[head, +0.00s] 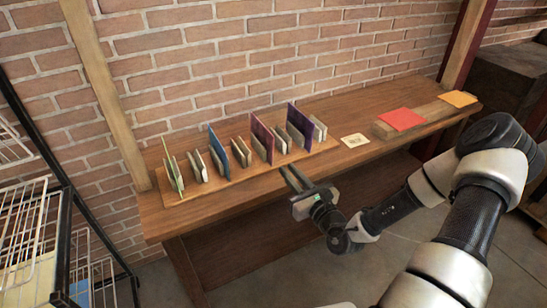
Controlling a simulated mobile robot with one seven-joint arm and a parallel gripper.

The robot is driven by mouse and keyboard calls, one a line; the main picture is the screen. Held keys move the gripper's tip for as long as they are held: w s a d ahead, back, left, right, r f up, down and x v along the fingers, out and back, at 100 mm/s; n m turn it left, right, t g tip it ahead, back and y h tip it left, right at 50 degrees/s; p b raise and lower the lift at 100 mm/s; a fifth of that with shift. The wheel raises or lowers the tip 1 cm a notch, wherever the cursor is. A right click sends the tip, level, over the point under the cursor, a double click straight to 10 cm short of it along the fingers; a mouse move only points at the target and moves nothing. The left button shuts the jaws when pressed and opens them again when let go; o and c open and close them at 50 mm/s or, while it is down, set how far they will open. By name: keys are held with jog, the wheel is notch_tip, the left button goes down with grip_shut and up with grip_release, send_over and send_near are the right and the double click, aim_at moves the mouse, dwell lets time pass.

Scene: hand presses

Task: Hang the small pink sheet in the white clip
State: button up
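No sheet clearly reads as small and pink. The nearest in colour is a flat coral-red sheet (402,119), lying on a low wooden block at the bench's right. A white clip cannot be told for sure. Several upright pieces stand in a row on a wooden board at the left, among them a whitish pair (198,166), a blue panel (218,152) and a purple panel (262,138). My gripper (288,169) is over the bench's front part, right of the board's middle and left of the coral-red sheet. Its two fingers look apart, with nothing seen between them.
An orange sheet (457,99) lies on the right end of the wooden block (432,109). A small pale card (355,140) lies flat on the bench (335,164). A brick wall is behind, with wooden posts at both sides. A wire rack (40,235) stands at the left.

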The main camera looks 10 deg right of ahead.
jog(key=b+x, duration=0.1)
jog(key=x, duration=0.8)
jog(key=shift+b, duration=0.3)
jog(key=shift+w+a, duration=0.15)
jog(key=shift+w, duration=0.25)
jog(key=shift+c, duration=0.4)
grip_shut()
notch_tip(320, 180, up, 8)
jog(key=p, duration=0.9)
jog(key=p+v, duration=0.2)
jog(key=v, duration=0.5)
jog(key=shift+f, duration=0.25)
